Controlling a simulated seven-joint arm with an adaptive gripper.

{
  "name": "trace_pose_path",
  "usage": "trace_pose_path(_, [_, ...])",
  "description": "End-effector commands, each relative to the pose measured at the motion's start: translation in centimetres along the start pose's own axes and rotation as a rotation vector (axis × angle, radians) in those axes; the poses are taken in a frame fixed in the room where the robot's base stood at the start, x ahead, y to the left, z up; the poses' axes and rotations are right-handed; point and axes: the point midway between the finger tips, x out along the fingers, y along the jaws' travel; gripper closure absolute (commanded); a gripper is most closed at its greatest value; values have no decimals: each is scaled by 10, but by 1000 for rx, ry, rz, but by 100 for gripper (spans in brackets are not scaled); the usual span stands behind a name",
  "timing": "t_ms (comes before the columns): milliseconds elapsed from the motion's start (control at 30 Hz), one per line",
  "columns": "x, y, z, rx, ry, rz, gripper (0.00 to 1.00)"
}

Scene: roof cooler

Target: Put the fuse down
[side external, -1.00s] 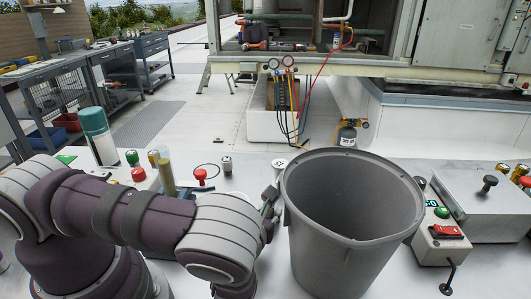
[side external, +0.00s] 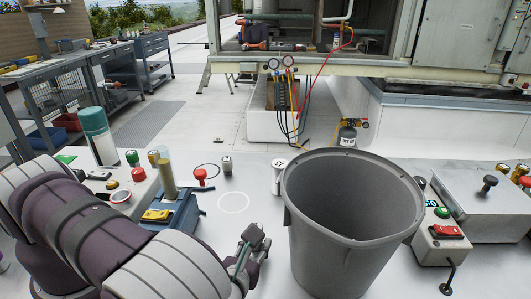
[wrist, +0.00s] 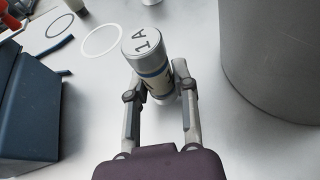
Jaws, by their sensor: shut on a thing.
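My gripper (wrist: 160,104) is shut on the fuse (wrist: 147,42), a silver-white cylinder with "1A" on its end cap. The fuse sticks out past the fingers, with its cap facing the wrist camera. In the side view my gripper (side external: 254,242) is low over the white worktop (side external: 215,245), just left of the grey bin; the fuse is hard to make out there. I cannot tell whether the fuse touches the worktop. A thin white ring (side external: 233,203) lies flat on the worktop, left of and beyond the gripper; it also shows in the wrist view (wrist: 101,40).
The tall grey bin (side external: 345,235) stands close on the right. A blue box (side external: 180,212) with a yellow part is at the left.

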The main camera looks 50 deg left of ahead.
Motion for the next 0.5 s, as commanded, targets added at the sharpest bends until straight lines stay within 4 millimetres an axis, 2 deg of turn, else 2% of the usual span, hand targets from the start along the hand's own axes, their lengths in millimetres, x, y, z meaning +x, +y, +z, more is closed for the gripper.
trace_pose_path(200, [-38, 0, -13, -4, 3, 1, 100])
trace_pose_path(500, [-63, -1, 54, -10, 1, -4, 100])
